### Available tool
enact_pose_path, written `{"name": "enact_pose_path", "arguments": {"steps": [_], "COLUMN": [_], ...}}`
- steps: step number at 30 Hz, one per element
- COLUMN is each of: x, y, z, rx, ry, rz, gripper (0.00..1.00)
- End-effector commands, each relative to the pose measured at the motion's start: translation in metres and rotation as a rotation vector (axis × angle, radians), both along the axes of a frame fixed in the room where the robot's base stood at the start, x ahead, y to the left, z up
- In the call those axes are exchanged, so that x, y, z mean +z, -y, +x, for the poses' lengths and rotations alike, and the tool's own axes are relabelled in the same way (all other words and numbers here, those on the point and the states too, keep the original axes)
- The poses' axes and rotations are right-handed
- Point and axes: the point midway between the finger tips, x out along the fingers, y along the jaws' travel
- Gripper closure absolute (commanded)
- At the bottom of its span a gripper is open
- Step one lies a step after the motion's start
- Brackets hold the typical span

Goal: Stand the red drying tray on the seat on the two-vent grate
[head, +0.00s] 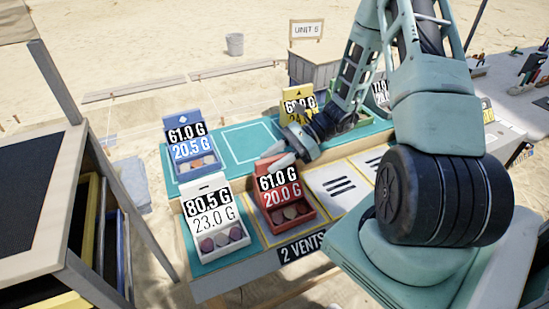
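The red drying tray (291,214) stands upright in a yellow-edged cell at the front of the bench. Its back panel reads 61.0 G and 20.0 G, and several roundish pieces lie in it. The "2 VENTS" label (302,246) is on the bench edge just in front of this cell. The tray covers most of the cell, so slots beneath it are hidden. My gripper (292,152) is just behind and above the tray's top edge. I cannot tell whether it touches the tray or whether its fingers are open.
A white tray (221,238) stands close on the left, a blue tray (193,158) behind it, and a yellow tray (297,94) at the back. An empty outlined seat (248,141) lies between blue and yellow. A slotted grate (338,186) is bare to the right.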

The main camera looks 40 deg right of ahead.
Motion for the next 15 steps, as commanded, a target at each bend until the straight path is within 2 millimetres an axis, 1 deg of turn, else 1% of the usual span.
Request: {"name": "enact_pose_path", "arguments": {"steps": [6, 9, 11, 15], "x": [0.001, 0.005, 0.005, 0.014], "y": [0.0, 0.001, 0.007, 0.028], "z": [0.0, 0.0, -0.001, -0.007], "rx": [0.0, 0.0, -0.002, -0.003], "ry": [0.0, 0.0, 0.002, 0.004], "rz": [0.0, 0.0, -0.002, -0.004], "gripper": [0.64, 0.64, 0.64, 0.64]}}
